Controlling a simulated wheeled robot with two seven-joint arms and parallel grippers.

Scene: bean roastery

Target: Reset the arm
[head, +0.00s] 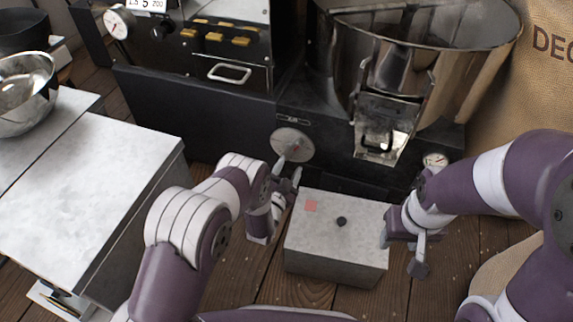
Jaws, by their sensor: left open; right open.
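My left arm comes in from the lower left, and its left gripper (288,178) is at the left back edge of a grey box, with its fingers apart and nothing seen between them. My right arm comes in from the right, and its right gripper (400,254) points down beside the right side of the box, open and with nothing seen in it. The grey box (335,258) stands on the floor between the two grippers.
A dark roasting machine (200,105) with a metal drum (470,70) and a chute (383,130) stands behind the box. A light-topped cabinet (85,195) is at left, with a metal bowl (22,95) behind it. A burlap sack (535,90) is at right.

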